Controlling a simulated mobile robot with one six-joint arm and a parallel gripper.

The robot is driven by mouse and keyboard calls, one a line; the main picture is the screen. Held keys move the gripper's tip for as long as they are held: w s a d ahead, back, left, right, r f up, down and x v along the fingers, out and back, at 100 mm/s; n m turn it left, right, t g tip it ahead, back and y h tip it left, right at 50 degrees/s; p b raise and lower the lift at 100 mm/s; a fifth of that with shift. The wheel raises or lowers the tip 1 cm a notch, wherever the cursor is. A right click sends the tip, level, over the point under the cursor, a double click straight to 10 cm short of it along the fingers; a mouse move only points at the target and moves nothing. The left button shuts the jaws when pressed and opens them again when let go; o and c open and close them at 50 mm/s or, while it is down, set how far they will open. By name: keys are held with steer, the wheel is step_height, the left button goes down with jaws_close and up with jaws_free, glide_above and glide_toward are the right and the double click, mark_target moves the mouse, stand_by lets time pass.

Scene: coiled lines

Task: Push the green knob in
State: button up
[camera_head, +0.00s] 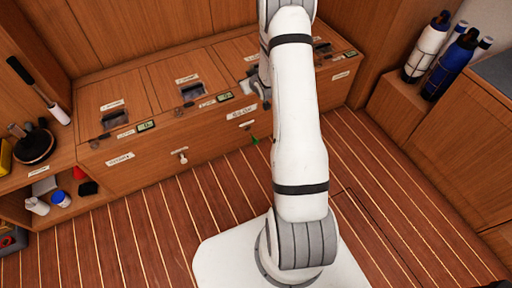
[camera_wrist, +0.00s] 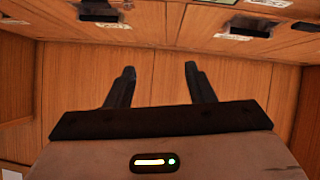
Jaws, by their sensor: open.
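A small green knob (camera_head: 255,140) shows in the head view low on the front of the wooden locker bench (camera_head: 150,172), just left of my arm. Its stem is too small to make out. In the wrist view I cannot make out the green knob. My gripper (camera_wrist: 160,68) is open and empty in the wrist view, its two dark fingers apart in front of a wooden panel. In the head view my gripper is mostly hidden by my arm, near the bench's upper front and above the knob. I see no contact with the knob.
A pale knob (camera_head: 182,156) sits on the bench front further left. Lidded compartments with dark latches (camera_head: 193,91) line the bench top. Bottles (camera_head: 426,46) stand at the right. A shelf (camera_head: 58,196) holds small items at the left. The striped floor (camera_head: 130,235) before the bench is clear.

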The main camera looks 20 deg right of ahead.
step_height(320, 180, down, 14)
steer(key=d+r+t+b, duration=0.1)
steer(key=d+t+b, duration=0.1)
steer(key=b, duration=0.2)
steer(key=t+y+b, duration=0.1)
steer(key=b, duration=0.3)
glide_above(256, 142)
steer(key=w+d, duration=0.1)
step_height(256, 142, down, 11)
steer(key=s+f+m+t+b, duration=0.1)
steer(key=s+f+t+b, duration=0.4)
steer(key=f, duration=1)
steer(key=w+b, duration=0.1)
steer(key=w, duration=0.1)
steer(key=w+a+g+b, duration=0.1)
steer(key=b, duration=0.1)
steer(key=shift+w+g, duration=0.3)
steer(key=shift+w, duration=0.55)
jaws_close()
